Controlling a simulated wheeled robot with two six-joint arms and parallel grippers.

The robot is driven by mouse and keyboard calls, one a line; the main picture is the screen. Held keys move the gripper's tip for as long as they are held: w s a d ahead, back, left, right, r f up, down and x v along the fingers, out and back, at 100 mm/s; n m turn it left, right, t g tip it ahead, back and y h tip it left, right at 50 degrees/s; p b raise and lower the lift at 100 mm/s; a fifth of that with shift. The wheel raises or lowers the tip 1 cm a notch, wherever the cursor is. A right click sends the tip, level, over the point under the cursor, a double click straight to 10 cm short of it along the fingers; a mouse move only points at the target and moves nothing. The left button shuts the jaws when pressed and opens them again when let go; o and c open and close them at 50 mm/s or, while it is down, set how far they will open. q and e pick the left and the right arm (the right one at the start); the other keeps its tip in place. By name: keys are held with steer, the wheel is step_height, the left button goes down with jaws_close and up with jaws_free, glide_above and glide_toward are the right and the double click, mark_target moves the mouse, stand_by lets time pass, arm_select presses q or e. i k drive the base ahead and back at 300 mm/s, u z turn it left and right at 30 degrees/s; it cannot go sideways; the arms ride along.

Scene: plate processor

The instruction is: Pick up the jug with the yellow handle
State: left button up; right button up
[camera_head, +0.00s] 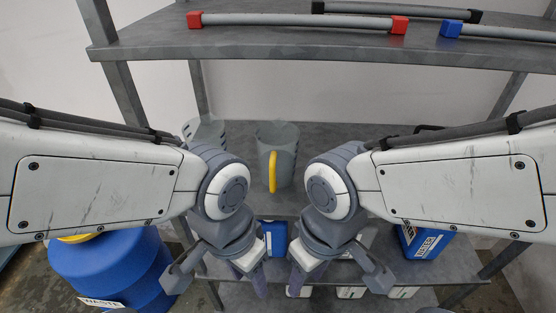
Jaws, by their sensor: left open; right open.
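The jug with the yellow handle (285,146) is grey and see-through. It stands upright on the middle shelf, between my two arms, with its yellow handle (272,172) facing me. My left gripper (222,288) is in front of and below the jug on the left, open and empty. My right gripper (335,283) is in front of and below it on the right, also open and empty. Neither gripper touches the jug. A second clear grey vessel (204,130) stands to its left, partly hidden by my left arm.
The top shelf (250,47) holds bars with red, black and blue ends. A blue waste barrel (110,265) stands at the lower left. A blue water container (424,243) and another blue container (275,237) are on the lower shelf.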

mark_target(277, 140)
steer(key=u, duration=1.2)
steer(key=k, duration=1.2)
steer(key=z, duration=1.15)
steer(key=i, duration=0.55)
steer(key=z, duration=0.05)
